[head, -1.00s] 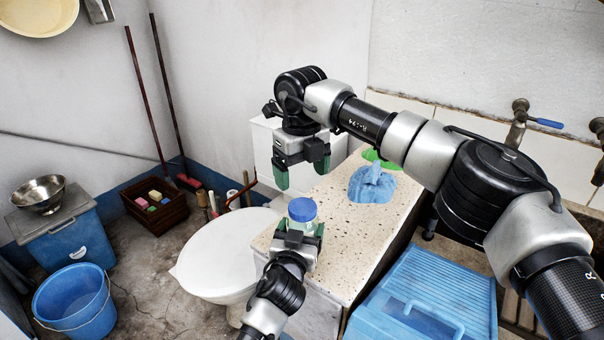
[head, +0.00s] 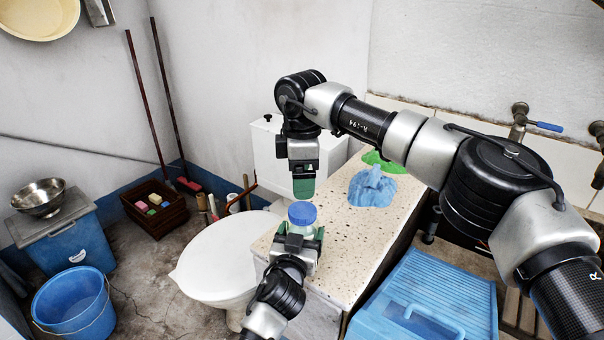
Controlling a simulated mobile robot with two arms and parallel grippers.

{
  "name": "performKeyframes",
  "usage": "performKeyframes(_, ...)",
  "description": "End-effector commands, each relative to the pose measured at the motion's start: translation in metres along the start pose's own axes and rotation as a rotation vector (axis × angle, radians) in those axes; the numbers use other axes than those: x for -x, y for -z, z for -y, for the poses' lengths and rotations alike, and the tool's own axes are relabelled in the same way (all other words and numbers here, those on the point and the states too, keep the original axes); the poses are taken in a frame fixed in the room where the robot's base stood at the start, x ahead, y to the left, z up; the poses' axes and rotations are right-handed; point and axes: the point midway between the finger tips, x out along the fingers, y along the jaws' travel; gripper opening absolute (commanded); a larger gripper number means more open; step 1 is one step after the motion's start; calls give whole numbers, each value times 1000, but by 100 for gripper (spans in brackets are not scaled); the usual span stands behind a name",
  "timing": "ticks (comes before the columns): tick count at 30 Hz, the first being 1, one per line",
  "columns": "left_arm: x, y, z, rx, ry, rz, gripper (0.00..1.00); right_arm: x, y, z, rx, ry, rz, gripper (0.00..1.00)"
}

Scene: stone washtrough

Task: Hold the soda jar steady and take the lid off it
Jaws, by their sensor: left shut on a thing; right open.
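The soda jar (head: 301,228) stands at the near left end of the speckled stone counter (head: 358,237), with its blue lid (head: 302,212) on top. My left gripper (head: 299,239) is shut on the jar from the near side, below the lid, and hides much of the jar's body. My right gripper (head: 303,188) points down just above the lid. It is turned edge-on, so one green finger covers the other, and a small gap seems to separate it from the lid. It is open and holds nothing.
A crumpled blue cloth (head: 371,187) and a green cloth (head: 381,161) lie on the counter behind. A white toilet (head: 222,254) stands left of the counter. A blue ridged washboard or lid (head: 428,300) is at the right. A blue bucket (head: 74,304) is on the floor.

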Motion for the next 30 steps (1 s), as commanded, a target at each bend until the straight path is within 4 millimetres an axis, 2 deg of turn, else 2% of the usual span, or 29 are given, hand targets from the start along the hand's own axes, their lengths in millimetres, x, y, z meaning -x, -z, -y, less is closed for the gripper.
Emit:
performKeyframes(3, 0, 0, 0, 0, 0, -1, 11, 0, 0, 0, -160, -1, 0, 84)
performKeyframes(6, 0, 0, 0, 0, 0, -1, 11, 0, 0, 0, -250, -1, 0, 84)
performKeyframes(11, 0, 0, 0, 0, 0, -1, 11, -5, 0, 0, -311, 1, 1, 84)
performKeyframes(24, 0, 1, 0, 0, 0, -1, 11, -66, 0, 0, -313, 2, 0, 84)
performKeyframes(30, 0, 1, 0, 0, 0, -1, 11, -79, 0, 0, -312, 0, 1, 84)
